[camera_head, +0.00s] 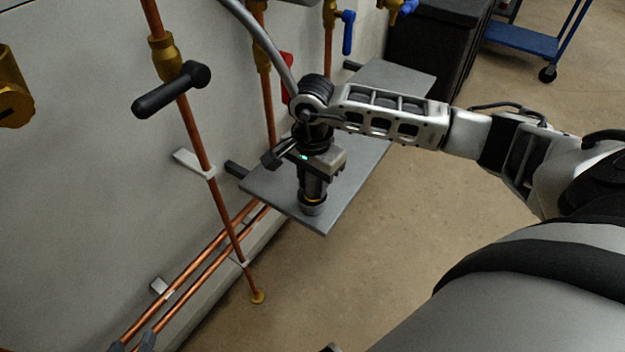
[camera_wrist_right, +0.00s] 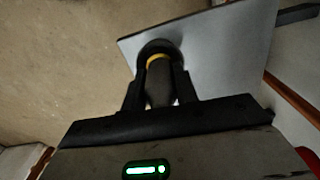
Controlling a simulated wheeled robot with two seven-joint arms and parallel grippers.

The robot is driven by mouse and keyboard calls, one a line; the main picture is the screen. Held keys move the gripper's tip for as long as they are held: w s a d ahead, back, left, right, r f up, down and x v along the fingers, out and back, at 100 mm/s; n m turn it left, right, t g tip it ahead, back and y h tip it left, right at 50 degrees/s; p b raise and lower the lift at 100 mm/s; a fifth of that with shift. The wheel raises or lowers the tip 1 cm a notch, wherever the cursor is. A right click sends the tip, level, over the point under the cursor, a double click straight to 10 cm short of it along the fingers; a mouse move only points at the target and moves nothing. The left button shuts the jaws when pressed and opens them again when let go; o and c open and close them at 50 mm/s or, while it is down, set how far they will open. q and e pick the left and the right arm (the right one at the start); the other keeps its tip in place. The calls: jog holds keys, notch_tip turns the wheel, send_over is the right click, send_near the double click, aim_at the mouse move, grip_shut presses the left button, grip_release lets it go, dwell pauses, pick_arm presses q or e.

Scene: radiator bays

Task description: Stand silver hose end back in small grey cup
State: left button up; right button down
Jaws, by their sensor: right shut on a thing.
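The small grey cup (camera_head: 313,208) stands near the front corner of the grey shelf plate (camera_head: 268,192). In the right wrist view its dark round rim (camera_wrist_right: 160,46) shows beyond my fingers. My right gripper (camera_head: 312,184) points down over the cup, shut on the silver hose end (camera_wrist_right: 160,84). The hose end has a yellow band at its lower part, at the cup's mouth. It looks roughly upright, with its tip hidden at the cup; I cannot tell how deep it sits. My left gripper is not in view.
A grey hose (camera_head: 262,38) comes down from above behind my right wrist. Copper pipes (camera_head: 205,180) and a black-handled valve (camera_head: 172,90) are on the wall left of the shelf. A black bin (camera_head: 432,45) and blue cart (camera_head: 522,37) stand behind. The floor in front is clear.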

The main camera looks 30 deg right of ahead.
pick_arm(q)
jog(key=shift+f, duration=0.15)
pick_arm(e)
jog(key=shift+f, duration=0.1)
jog(key=shift+f+b, duration=0.2)
jog(key=shift+b, duration=0.15)
jog(key=c, duration=1.1)
grip_release()
pick_arm(q)
jog(key=shift+s+d+f, duration=0.1)
jog(key=shift+d+f, duration=0.05)
jog(key=shift+f, duration=0.45)
